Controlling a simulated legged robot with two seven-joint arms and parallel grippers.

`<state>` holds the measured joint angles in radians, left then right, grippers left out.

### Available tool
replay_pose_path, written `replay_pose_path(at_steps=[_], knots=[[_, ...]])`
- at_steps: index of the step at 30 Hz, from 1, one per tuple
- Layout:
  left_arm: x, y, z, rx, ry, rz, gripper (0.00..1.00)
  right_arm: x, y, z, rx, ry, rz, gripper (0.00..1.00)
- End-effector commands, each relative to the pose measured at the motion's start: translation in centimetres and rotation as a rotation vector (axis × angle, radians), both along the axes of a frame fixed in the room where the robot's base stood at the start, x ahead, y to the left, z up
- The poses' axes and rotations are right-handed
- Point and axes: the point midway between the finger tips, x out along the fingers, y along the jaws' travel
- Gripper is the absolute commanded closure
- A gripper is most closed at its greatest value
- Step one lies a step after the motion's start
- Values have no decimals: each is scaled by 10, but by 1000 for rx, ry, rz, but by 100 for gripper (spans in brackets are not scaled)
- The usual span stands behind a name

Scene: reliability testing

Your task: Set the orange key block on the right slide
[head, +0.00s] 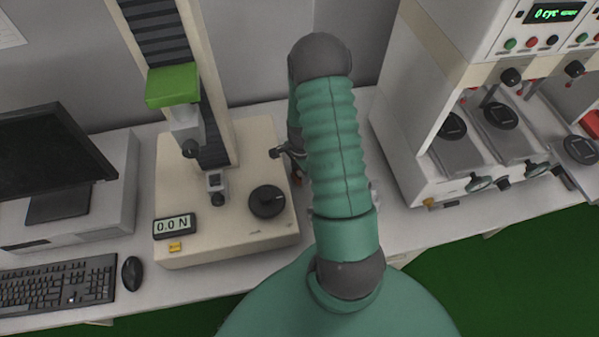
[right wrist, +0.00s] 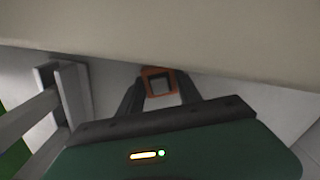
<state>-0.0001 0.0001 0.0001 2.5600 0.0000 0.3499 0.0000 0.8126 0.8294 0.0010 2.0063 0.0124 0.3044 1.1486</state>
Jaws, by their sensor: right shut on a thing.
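The orange key block (right wrist: 160,71), a small square frame with an opening, sits between the two dark fingers of my right gripper (right wrist: 160,84) in the right wrist view. The gripper is shut on it. In the head view my right forearm covers most of the gripper and block, between the tester on the left and the machine on the right. The machine on the right carries several grey slides, a left one (head: 461,153) and one beside it (head: 517,143). I cannot tell which is the right slide. My left gripper is out of view.
A force tester with a beige base (head: 226,236) stands left of my arm, its display reading 0.0 N. A keyboard (head: 58,285), mouse (head: 132,273) and monitor (head: 45,150) lie further left. In the right wrist view a pale surface (right wrist: 170,35) spans the top, close to the block.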

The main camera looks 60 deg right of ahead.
Motion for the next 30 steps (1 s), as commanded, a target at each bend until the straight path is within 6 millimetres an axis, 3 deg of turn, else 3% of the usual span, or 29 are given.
replay_pose_path(at_steps=[7, 8, 12, 23, 26, 30], knots=[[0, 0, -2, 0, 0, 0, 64, 0, 0, -3, 0, 1, 0, 100], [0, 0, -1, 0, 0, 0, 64, 0, 0, -2, 0, 1, 0, 55], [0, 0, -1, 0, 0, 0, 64, 0, 0, -1, 0, 1, 0, 37], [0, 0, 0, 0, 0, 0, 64, 0, 0, 4, -1, -1, 0, 37], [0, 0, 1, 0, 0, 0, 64, 1, -1, 21, -3, -2, 1, 37], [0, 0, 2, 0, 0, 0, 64, 1, -1, 59, -5, -3, 1, 37]])
